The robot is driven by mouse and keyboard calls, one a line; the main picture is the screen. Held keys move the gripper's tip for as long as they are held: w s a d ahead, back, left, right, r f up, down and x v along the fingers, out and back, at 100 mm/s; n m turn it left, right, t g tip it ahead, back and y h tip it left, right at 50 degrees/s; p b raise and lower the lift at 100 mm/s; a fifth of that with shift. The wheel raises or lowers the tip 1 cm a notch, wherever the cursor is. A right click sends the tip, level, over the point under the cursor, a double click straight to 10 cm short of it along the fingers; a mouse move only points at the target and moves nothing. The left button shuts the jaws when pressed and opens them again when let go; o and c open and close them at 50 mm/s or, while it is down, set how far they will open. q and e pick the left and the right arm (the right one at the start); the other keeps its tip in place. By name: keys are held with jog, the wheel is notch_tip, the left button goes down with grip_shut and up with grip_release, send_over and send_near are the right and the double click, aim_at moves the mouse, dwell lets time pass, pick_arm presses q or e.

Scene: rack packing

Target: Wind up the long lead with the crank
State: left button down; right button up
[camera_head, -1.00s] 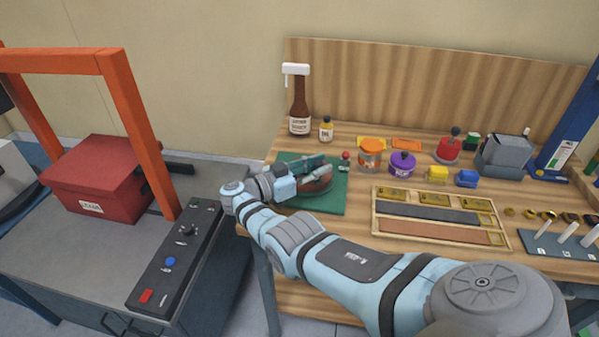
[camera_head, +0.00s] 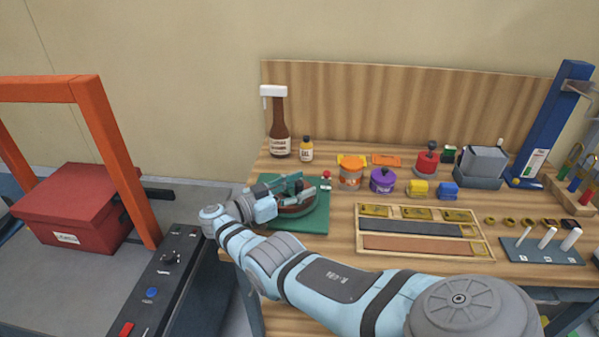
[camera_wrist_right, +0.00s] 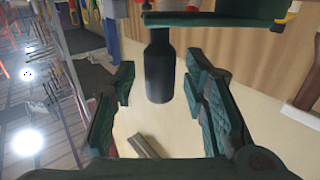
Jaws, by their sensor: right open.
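A reel (camera_head: 296,208) with a dark red-brown round body sits on a green mat (camera_head: 315,222), partly hidden by my right gripper (camera_head: 298,188). The gripper comes in from the left, just above the reel. In the right wrist view its green-padded fingers (camera_wrist_right: 160,100) are apart. A dark cylinder (camera_wrist_right: 160,68), apparently the crank handle, stands between them with a gap on each side. It joins a green bar (camera_wrist_right: 215,20) at the top of that picture. A red knob (camera_head: 326,175) shows at the mat's back right. I cannot make out the lead. My left gripper is not in view.
A brown bottle (camera_head: 280,135) and a small bottle (camera_head: 306,150) stand behind the mat. An orange jar (camera_head: 350,173) and a purple jar (camera_head: 382,181) stand to the right. A wooden tray (camera_head: 358,232) lies in front. A red box (camera_head: 70,205) sits at left.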

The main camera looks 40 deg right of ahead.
notch_tip(320, 180, up, 10)
dwell(0.3)
